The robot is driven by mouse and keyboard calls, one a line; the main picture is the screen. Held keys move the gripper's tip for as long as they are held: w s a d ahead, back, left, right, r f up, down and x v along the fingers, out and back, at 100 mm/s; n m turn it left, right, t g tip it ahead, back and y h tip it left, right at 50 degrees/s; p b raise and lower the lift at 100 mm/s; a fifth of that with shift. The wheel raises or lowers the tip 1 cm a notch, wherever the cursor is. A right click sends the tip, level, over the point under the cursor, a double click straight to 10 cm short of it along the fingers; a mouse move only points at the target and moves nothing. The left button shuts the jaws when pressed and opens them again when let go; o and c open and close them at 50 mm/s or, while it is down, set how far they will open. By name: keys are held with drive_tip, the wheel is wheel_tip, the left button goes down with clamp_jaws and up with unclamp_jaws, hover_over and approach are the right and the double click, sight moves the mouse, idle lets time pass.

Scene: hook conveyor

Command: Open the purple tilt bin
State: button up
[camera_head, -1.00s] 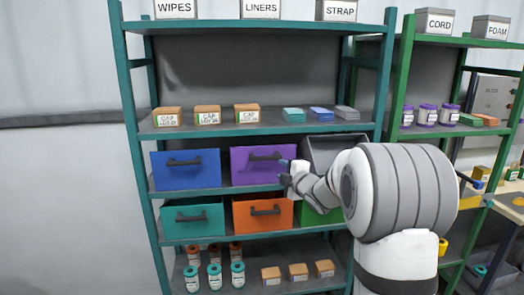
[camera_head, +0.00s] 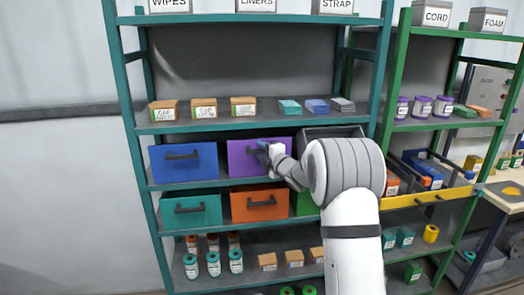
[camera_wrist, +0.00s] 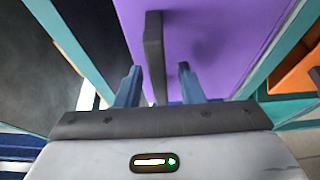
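The purple tilt bin (camera_head: 243,161) sits in the upper bin row of the teal shelf, between the blue bin and a grey bin. Its front looks upright and shut. My gripper (camera_head: 262,150) is at its front and covers most of its handle in the head view. In the wrist view the purple front (camera_wrist: 215,45) fills the middle. Its dark handle (camera_wrist: 154,50) reaches between the two blue fingers of my gripper (camera_wrist: 159,84). The fingers are open, with a visible gap on both sides of the handle.
The blue bin (camera_head: 184,166) is left of the purple one. The teal bin (camera_head: 191,213) and orange bin (camera_head: 259,203) are below. The grey bin (camera_head: 325,133) on the right is partly hidden by my arm. Small boxes (camera_head: 244,107) stand on the shelf above.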

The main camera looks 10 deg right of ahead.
drive_tip(key=shift+c, duration=0.3)
clamp_jaws()
